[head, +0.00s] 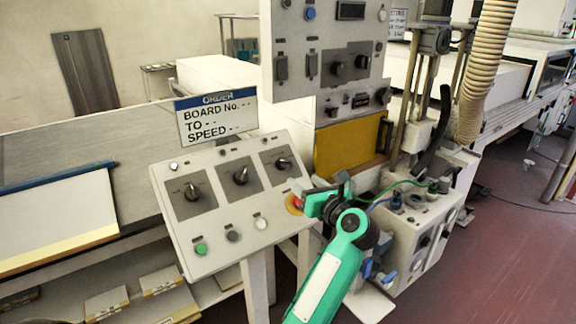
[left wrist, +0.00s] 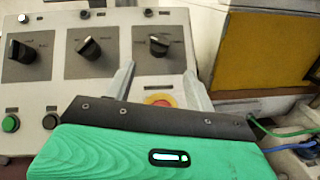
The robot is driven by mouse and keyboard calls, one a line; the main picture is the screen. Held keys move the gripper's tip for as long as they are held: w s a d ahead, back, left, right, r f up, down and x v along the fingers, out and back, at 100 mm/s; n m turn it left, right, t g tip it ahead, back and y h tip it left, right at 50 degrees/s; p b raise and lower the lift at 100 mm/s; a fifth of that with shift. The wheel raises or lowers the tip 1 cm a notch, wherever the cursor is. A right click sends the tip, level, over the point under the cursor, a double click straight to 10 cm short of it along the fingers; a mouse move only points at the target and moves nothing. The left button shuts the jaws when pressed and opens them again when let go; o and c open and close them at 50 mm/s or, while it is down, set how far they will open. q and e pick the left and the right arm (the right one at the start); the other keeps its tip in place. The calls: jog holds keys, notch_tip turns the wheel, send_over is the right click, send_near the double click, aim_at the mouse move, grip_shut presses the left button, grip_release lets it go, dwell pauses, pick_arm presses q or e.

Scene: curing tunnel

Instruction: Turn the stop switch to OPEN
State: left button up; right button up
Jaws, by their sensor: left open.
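A sloped grey control panel (head: 215,215) carries three black rotary switches in a row: a left one (head: 192,190), a middle one (head: 240,175) and a right one (head: 283,162). The same three show in the left wrist view, with the right switch (left wrist: 159,44) lying nearly crosswise. Their labels are too small to read, so I cannot tell which is the stop switch. A red push button on a yellow ring (left wrist: 160,101) sits below the right switch. My left gripper (left wrist: 160,71) is open and empty, its fingers spread over the red button's area, below the right switch. My right gripper is not in view.
Green (head: 200,248), black (head: 233,236) and white (head: 261,223) buttons line the panel's lower part. An order sign (head: 216,119) stands behind it. A grey box (head: 412,243) with cables is close on the right. Red floor (head: 500,230) is open at far right.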

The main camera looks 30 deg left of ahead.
aim_at(283, 165)
pick_arm(q)
jog(key=p+x, duration=0.2)
jog(key=x, duration=0.7)
jog(key=shift+a, duration=0.1)
jog(key=shift+w+a, duration=0.15)
jog(key=shift+a, duration=0.15)
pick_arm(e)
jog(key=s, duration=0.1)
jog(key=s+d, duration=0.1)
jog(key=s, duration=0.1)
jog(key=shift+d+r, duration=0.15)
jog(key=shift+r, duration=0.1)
pick_arm(q)
jog(key=shift+c, duration=0.2)
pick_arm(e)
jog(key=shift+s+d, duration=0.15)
